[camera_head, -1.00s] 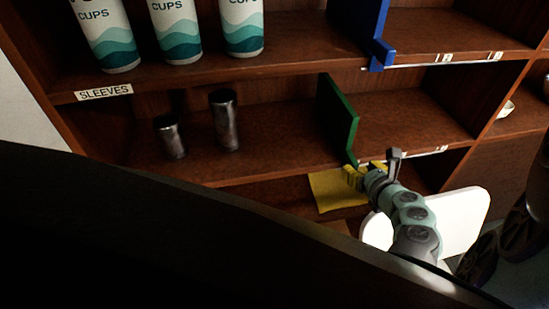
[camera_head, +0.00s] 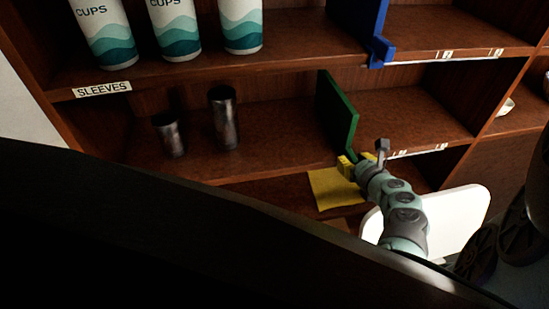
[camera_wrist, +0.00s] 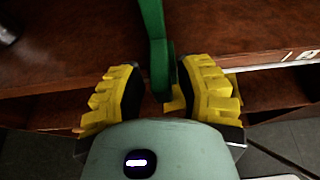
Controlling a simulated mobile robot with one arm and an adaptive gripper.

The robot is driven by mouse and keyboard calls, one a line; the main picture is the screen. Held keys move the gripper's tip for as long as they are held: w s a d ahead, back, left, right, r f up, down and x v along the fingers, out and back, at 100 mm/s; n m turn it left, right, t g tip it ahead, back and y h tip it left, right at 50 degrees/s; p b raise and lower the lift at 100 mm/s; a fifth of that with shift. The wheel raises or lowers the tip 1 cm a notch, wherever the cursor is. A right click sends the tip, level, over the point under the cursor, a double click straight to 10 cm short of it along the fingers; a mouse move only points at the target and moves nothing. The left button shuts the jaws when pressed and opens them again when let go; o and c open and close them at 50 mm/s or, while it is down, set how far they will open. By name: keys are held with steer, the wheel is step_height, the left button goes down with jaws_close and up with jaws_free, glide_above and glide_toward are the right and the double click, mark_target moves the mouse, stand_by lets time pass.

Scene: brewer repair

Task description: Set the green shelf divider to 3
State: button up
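The green shelf divider (camera_head: 338,112) stands upright on the lower shelf, right of its middle, with its front tab at the shelf edge. My gripper (camera_head: 357,166) is at that front edge, close to the foot of the divider. In the wrist view, the yellow-padded fingers of my gripper (camera_wrist: 160,92) are spread apart. The divider's front tab (camera_wrist: 162,68) lies between them, nearer the right finger; I cannot tell if that finger touches it. A white label strip (camera_head: 420,151) with small, unreadable marks runs along the lower shelf edge to the right of my gripper.
A blue divider (camera_head: 372,30) stands on the upper shelf, with several cup sleeves (camera_head: 175,28) to the left. Two dark metal cylinders (camera_head: 224,118) stand on the lower shelf at left. A yellow sheet (camera_head: 334,190) is below. The shelf right of the green divider is clear.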

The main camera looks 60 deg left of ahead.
jaws_close()
steer(key=shift+d, duration=0.1)
steer(key=w+d+b, duration=0.1)
steer(key=w+d, duration=0.1)
steer(key=w, duration=0.3)
steer(key=w+d+b, duration=0.1)
steer(key=w+d, duration=0.1)
steer(key=w, duration=0.3)
steer(key=w+d+b, duration=0.2)
steer(key=w, duration=0.2)
steer(key=shift+w+d+f, duration=0.15)
steer(key=shift+w+f, duration=0.2)
steer(key=shift+w, duration=0.05)
steer(key=w+d+b, duration=0.1)
steer(key=w+b, duration=0.2)
steer(key=b, duration=0.1)
steer(key=w+d+b, duration=0.1)
steer(key=w+b, duration=0.2)
steer(key=w, duration=0.1)
steer(key=w+d+b, duration=0.2)
steer(key=w+b, duration=0.1)
steer(key=b, duration=0.1)
steer(key=shift+w+f+b, duration=0.1)
steer(key=shift+w+b, duration=0.2)
steer(key=w+b, duration=0.1)
steer(key=b, duration=0.1)
steer(key=w+d+b, duration=0.1)
steer(key=b, duration=0.1)
steer(key=shift+w+r, duration=0.2)
steer(key=shift+w, duration=0.05)
